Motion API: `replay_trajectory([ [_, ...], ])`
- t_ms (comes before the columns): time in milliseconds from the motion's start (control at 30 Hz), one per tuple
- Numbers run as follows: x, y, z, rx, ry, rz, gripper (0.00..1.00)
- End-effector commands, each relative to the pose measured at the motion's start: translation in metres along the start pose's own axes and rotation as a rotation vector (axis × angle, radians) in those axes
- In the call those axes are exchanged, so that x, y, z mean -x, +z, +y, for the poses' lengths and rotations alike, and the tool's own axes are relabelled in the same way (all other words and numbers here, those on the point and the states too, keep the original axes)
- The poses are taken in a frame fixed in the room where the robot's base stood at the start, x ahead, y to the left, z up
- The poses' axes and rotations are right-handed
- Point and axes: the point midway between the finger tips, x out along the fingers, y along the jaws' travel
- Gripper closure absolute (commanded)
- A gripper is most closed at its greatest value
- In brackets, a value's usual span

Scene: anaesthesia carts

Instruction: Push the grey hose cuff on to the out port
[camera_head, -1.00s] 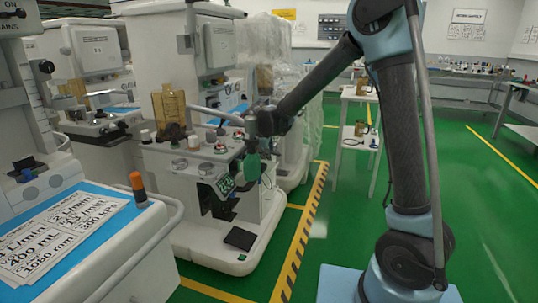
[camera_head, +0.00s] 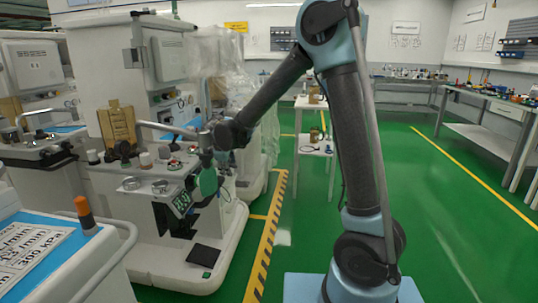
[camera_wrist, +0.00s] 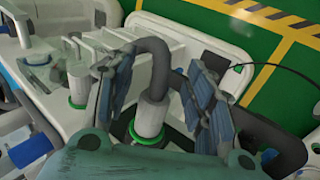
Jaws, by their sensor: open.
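The grey hose cuff (camera_wrist: 152,112) shows in the wrist view as a pale upright cylinder, with a dark hose (camera_wrist: 153,46) bending over from its top. A green ring (camera_wrist: 147,139) is at the cuff's lower end; I cannot tell how far the cuff sits on a port. My gripper (camera_wrist: 160,68) is open, with one blue-padded finger on each side of the cuff. Another port with a green ring (camera_wrist: 77,102) stands to the left. In the head view my gripper (camera_head: 206,152) is over the cart's front, too small to show the cuff.
The white anaesthesia cart (camera_head: 165,262) has an amber-brown canister (camera_head: 117,127) and a raised metal arm beside my gripper. Another cart with an orange-topped post (camera_head: 85,212) is at the near left. Green floor is open on the right.

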Motion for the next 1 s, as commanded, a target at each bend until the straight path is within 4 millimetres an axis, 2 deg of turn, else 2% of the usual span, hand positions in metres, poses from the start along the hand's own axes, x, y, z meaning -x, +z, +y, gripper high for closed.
replay_trajectory([
  [500,-0.002,0.064,0.001,0.004,0.010,0.004,0.51],
  [1000,-0.050,0.083,0.059,0.326,0.019,-0.009,0.51],
])
